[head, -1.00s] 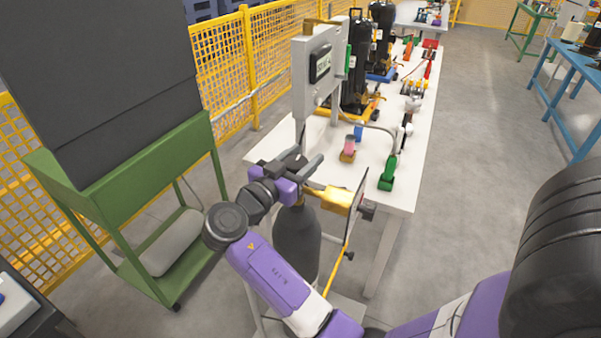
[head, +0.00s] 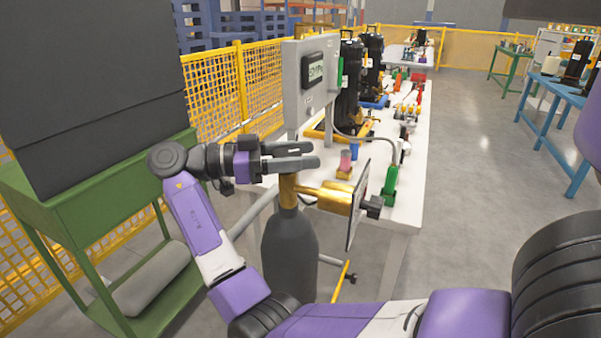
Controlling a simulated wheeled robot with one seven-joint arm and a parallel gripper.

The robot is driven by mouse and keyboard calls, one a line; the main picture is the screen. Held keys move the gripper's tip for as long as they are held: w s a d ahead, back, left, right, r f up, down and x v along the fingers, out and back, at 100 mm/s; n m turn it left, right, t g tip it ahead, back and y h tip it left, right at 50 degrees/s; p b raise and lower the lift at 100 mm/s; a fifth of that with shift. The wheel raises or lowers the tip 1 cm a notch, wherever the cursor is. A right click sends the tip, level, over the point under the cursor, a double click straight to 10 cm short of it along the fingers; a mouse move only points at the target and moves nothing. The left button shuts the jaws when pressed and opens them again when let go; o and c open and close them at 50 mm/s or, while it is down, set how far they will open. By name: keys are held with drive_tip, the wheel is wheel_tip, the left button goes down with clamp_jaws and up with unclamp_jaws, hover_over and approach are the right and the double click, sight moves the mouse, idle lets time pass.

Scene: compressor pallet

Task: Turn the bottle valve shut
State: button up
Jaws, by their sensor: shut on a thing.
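The dark grey bottle (head: 289,250) stands upright in front of the white table. Its brass valve (head: 330,197) sits on the neck, with the body pointing right. My gripper (head: 300,155) reaches in from the left, level, at the top of the valve stem. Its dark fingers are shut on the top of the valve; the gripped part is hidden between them. A flat plate (head: 358,205) stands at the right end of the brass body, with a black knob (head: 373,207) beyond it.
A grey box with a display (head: 313,80) stands behind the bottle. The white table (head: 418,150) holds several small tools and a green bottle (head: 390,185). A green cart (head: 75,220) with a dark panel is at the left.

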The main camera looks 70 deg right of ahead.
drive_tip(key=m+y+b, duration=0.1)
drive_tip(key=b, duration=0.2)
drive_tip(key=m+g+y+b, duration=0.1)
drive_tip(key=y+b, duration=0.1)
drive_tip(key=b, duration=0.1)
drive_tip(key=m+g+y+b, duration=0.1)
drive_tip(key=y+b, duration=0.1)
drive_tip(key=b, duration=0.1)
drive_tip(key=shift+s+a+f, duration=0.15)
drive_tip(key=shift+a+f, duration=0.1)
drive_tip(key=shift+a, duration=0.15)
drive_tip(key=shift+r+m+y+b, duration=0.3)
drive_tip(key=shift+m+b, duration=0.1)
drive_tip(key=shift+b, duration=0.1)
drive_tip(key=o, duration=1.4)
drive_tip(key=shift+c, duration=0.2)
wheel_tip(320, 180, up, 20)
drive_tip(key=p, duration=0.4)
drive_tip(key=shift+p, duration=0.35)
